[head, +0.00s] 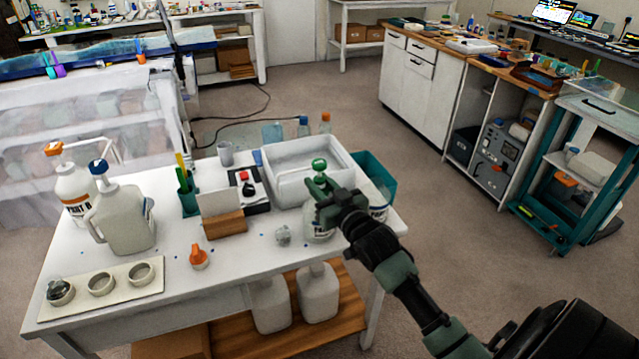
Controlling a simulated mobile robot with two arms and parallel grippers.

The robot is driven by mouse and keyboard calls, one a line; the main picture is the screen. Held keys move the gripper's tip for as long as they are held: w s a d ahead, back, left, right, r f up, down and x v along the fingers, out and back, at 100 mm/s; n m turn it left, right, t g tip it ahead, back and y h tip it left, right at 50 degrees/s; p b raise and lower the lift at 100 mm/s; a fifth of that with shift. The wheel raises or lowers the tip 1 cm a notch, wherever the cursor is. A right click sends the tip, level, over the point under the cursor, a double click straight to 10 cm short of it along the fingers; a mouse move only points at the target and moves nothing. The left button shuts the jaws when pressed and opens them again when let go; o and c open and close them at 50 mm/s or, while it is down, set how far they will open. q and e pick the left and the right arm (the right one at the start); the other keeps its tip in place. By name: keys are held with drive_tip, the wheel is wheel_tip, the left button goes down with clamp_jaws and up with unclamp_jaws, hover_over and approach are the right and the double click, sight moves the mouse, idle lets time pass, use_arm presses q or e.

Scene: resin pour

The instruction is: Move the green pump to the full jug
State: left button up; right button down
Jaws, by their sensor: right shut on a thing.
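The green pump (319,165) shows its round green top just above my right gripper (319,188). The gripper is shut on it, and its fingers hide the pump's lower part. A white jug (318,229) stands on the table right below the gripper, partly covered by it. I cannot tell whether the pump's stem is inside that jug. A large pale jug with a blue cap (126,222) stands at the table's left, beside a white bottle with an orange pump top (73,190). How full each jug is cannot be told. My left gripper is out of view.
A white tub (282,188) and a teal bin (374,168) stand at the table's back right. A small orange-topped item (199,258), a holder board with round cups (121,300) and a wooden block (224,224) are on the table. The front middle is mostly clear.

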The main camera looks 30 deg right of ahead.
drive_tip(key=shift+f, duration=0.15)
drive_tip(key=shift+f, duration=0.25)
idle(0.5)
drive_tip(key=c, duration=1.1)
unclamp_jaws()
drive_tip(key=shift+o, duration=0.2)
drive_tip(key=s+b, duration=0.1)
drive_tip(key=s, duration=0.7)
drive_tip(key=r+p, duration=0.5)
drive_tip(key=shift+w+a, duration=0.1)
drive_tip(key=shift+a, duration=0.2)
